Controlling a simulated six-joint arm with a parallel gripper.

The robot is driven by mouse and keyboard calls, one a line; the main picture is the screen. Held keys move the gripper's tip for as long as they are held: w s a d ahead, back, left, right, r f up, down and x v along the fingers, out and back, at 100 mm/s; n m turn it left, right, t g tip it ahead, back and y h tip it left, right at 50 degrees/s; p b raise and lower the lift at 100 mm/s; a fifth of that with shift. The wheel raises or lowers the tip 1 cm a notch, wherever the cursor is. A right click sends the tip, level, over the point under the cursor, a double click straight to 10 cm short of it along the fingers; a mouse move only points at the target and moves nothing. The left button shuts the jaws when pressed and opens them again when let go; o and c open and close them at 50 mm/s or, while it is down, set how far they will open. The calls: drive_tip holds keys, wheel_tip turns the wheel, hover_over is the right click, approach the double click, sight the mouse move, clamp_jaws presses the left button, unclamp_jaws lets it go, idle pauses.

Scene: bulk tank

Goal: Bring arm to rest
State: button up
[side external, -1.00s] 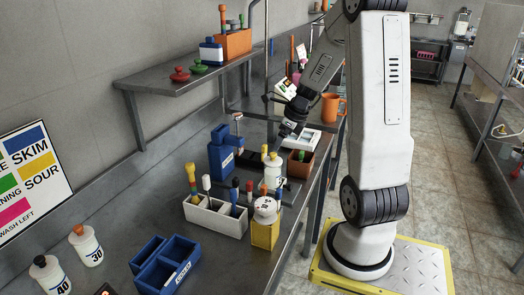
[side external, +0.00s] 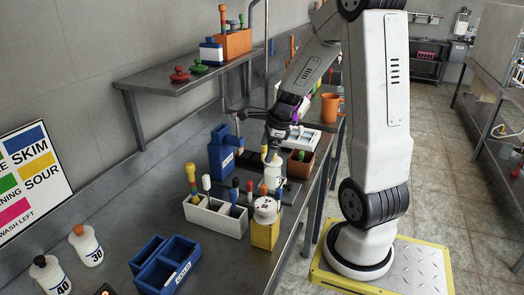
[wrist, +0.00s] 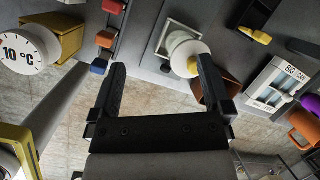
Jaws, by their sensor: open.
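My gripper (side external: 275,146) points down over the bench, just above the white bottle (side external: 272,173) beside the white rack. The same bottle seems to show from above as a round white shape (wrist: 181,46) with a yellow cap, close beside the right finger. Whether finger and bottle touch cannot be told. In the side view the fingertips are small and partly lost against the bottle top.
The white rack (side external: 215,218) with several coloured-handled tools and the yellow dial box (side external: 265,235) stand nearby. A blue holder (side external: 221,158) is left of my gripper. A brown pot (side external: 301,168) and orange mug (side external: 330,107) stand right. A wall shelf (side external: 185,79) is at the upper left.

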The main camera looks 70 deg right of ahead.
drive_tip(key=a+f+n+g, duration=0.1)
drive_tip(key=a+f+n, duration=0.2)
drive_tip(key=a+n, duration=2.1)
drive_tip(key=shift+s+n, duration=0.35)
drive_tip(key=shift+n, duration=2.45)
